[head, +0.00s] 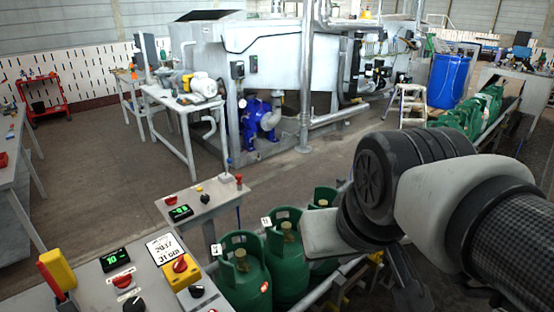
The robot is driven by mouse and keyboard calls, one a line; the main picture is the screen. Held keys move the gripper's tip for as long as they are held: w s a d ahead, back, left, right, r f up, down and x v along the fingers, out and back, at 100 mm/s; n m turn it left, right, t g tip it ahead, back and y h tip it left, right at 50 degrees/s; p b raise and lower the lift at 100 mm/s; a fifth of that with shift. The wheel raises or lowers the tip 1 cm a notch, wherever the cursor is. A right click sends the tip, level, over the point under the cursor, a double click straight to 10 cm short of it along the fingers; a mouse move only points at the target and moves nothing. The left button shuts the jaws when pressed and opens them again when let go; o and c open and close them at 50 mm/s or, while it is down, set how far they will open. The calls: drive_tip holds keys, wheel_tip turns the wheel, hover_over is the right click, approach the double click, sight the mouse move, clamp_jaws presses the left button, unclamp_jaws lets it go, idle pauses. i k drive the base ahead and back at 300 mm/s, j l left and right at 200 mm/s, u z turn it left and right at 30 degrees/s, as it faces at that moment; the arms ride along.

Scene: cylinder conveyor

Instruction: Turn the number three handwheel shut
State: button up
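Several green gas cylinders stand in a row on the conveyor in the head view. The nearest cylinder (244,280) has a brass-coloured valve top (241,258) inside its collar. The second cylinder (287,262) has a similar valve top (287,230). A third cylinder (325,198) is partly hidden behind my arm. Small white tags (216,249) sit by the collars, too small to read surely, so I cannot tell which handwheel is number three. My gripper (408,282) seems to be the dark part at the lower right, beside the conveyor and apart from the near cylinders. Its fingers are unclear.
A control panel (105,284) with red and black knobs stands at lower left, and a smaller panel (205,198) behind it. More green cylinders (485,105) and a blue drum (447,80) are at back right. The floor (110,165) at left is open.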

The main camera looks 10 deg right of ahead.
sight(322, 203)
drive_tip(key=k+z, duration=0.1)
drive_tip(key=z, duration=0.35)
drive_tip(key=i+l+u, duration=0.15)
drive_tip(key=u, duration=0.2)
drive_tip(key=i+l+u, duration=0.1)
drive_tip(key=u, duration=0.25)
drive_tip(key=l+u, duration=0.4)
drive_tip(key=i+l+u, duration=0.1)
drive_tip(key=l, duration=0.25)
drive_tip(key=i+l+u, duration=0.15)
drive_tip(key=l, duration=0.2)
drive_tip(key=l+u, duration=0.1)
drive_tip(key=l, duration=0.2)
drive_tip(key=i+l, duration=0.1)
drive_tip(key=l, duration=0.75)
drive_tip(key=i+l, duration=0.1)
drive_tip(key=l, duration=0.8)
drive_tip(key=u, duration=0.05)
